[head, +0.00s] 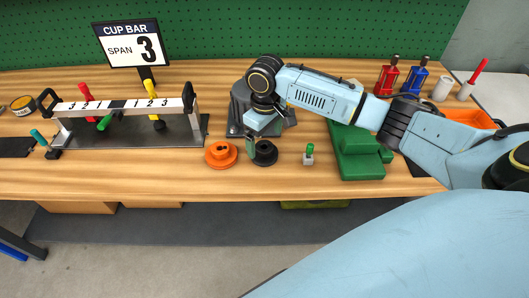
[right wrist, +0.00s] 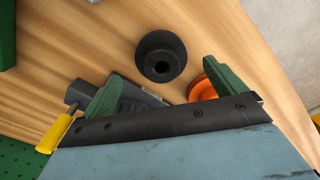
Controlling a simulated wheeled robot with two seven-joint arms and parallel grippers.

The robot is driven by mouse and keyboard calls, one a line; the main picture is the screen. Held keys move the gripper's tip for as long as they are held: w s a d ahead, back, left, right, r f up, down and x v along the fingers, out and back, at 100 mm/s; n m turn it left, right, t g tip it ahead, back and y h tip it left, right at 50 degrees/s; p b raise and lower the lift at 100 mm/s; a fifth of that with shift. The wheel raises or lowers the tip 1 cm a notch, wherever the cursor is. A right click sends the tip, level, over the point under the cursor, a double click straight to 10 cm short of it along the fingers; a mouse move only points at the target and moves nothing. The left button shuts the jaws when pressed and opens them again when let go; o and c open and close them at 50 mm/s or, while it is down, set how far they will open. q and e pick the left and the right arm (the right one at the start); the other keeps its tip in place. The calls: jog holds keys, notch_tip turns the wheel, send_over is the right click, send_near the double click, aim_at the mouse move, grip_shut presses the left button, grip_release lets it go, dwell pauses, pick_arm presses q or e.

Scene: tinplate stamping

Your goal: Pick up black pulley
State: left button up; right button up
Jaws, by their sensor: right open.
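The black pulley (head: 264,153) sits on the wooden bench, just right of the orange pulley (head: 220,156). My right gripper (head: 260,136) is over the bench just behind and above the black pulley. In the right wrist view, the black pulley (right wrist: 173,45) lies ahead of and between the two green fingers of the open right gripper (right wrist: 160,72), with a dark centre hole. Nothing is held. The orange pulley (right wrist: 200,90) shows partly behind the right-hand finger. My left gripper is not in view.
A grey fixture (head: 239,107) stands behind the gripper. A small block with a green top (head: 309,153) and a green stepped block (head: 358,153) stand to the right. The cup bar (head: 118,105) and its sign (head: 131,44) are left. Bench before the pulleys is clear.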

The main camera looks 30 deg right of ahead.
aim_at(264, 148)
notch_tip(264, 148, down, 5)
jog(key=shift+w+b, duration=0.1)
jog(key=shift+b, duration=0.3)
jog(key=shift+r, duration=0.1)
jog(key=c, duration=1.4)
